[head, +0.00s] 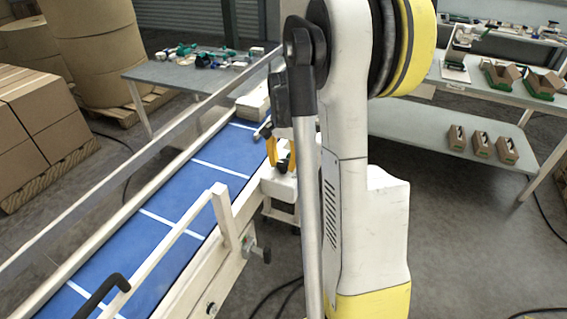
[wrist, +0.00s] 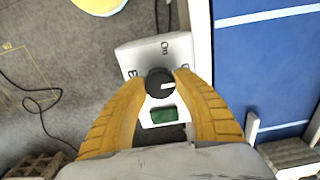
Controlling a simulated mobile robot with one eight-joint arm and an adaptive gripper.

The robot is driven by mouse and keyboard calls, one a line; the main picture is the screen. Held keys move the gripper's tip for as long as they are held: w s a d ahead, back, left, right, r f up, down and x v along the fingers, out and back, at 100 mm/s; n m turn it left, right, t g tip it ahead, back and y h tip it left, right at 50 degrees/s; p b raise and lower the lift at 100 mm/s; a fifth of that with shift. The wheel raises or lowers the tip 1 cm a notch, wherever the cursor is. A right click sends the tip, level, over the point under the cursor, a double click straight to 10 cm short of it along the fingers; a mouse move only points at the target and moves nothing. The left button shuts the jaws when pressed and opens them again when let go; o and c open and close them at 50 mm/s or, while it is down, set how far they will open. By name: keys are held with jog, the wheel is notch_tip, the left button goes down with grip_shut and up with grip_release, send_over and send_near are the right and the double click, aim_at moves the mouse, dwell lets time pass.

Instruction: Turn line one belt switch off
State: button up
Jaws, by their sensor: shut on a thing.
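The belt switch is a black round knob (wrist: 158,82) on a white box (wrist: 128,55) in the wrist view. A white mark on the knob points right. The box carries the label "On" on its far side, other partly hidden letters, and a green window (wrist: 163,115). My gripper (wrist: 162,80) has its two yellow fingers closed on either side of the knob. In the head view my gripper (head: 283,160) is beside the conveyor, partly hidden by my arm, over the white switch box (head: 279,187). The knob is hidden there.
The blue conveyor belt (head: 177,209) with white cross lines runs beside the switch, edged by a pale rail (head: 222,215). Tables with parts stand at the back left (head: 178,76) and right (head: 470,137). Cartons (head: 40,115) are stacked at left. Cables lie on the floor.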

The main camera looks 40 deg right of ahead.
aim_at(284, 163)
jog(key=o, duration=1.2)
notch_tip(284, 163, up, 12)
jog(key=shift+r, duration=0.1)
